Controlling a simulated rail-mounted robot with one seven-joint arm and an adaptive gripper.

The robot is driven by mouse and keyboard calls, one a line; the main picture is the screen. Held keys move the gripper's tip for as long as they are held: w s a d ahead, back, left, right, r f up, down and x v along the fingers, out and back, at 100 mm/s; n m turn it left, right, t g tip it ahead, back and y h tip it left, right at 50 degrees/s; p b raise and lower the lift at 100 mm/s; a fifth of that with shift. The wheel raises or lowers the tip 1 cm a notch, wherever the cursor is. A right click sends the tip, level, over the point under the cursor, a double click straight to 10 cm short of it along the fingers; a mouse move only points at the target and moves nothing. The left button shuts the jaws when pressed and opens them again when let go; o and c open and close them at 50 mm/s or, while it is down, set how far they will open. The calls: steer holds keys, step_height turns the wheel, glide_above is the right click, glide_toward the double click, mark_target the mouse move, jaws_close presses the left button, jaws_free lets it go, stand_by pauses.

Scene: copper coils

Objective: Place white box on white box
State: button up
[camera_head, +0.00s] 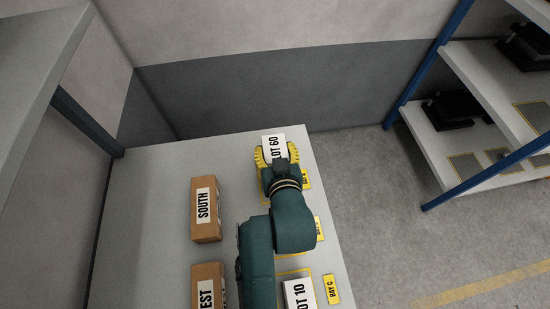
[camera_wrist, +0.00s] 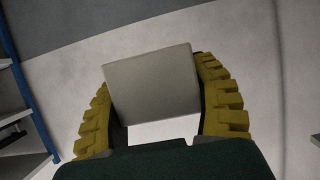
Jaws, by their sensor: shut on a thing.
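A white box marked LOT 60 (camera_head: 273,146) is between the yellow fingers of my gripper (camera_head: 277,156), at the far right end of the table in the head view. My gripper is shut on it. The wrist view shows the box's pale grey face (camera_wrist: 152,82) between the fingers. A second white box, marked "OT 10" where readable (camera_head: 298,293), stands at the near right of the table, partly hidden by my arm and cut by the frame's edge. I cannot tell whether the held box touches the table.
Brown boxes marked SOUTH (camera_head: 206,210) and, partly hidden, "EST" (camera_head: 208,287) stand left of my arm. Yellow-edged labels, including BAY C (camera_head: 332,289), line the table's (camera_head: 150,190) right side. A blue-framed shelf (camera_head: 430,140) stands to the right. The table's left part is clear.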

step_height(320, 180, up, 2)
steer(key=shift+r, duration=0.1)
steer(key=s+f+m+h, duration=0.2)
steer(key=s+f, duration=0.4)
steer(key=f, duration=0.1)
steer(key=s+r+p, duration=0.3)
steer(key=r+p, duration=0.4)
steer(key=p, duration=0.8)
steer(key=s+r+p, duration=0.4)
steer(key=r+p, duration=0.4)
steer(key=p, duration=0.7)
steer(key=shift+r, duration=0.2)
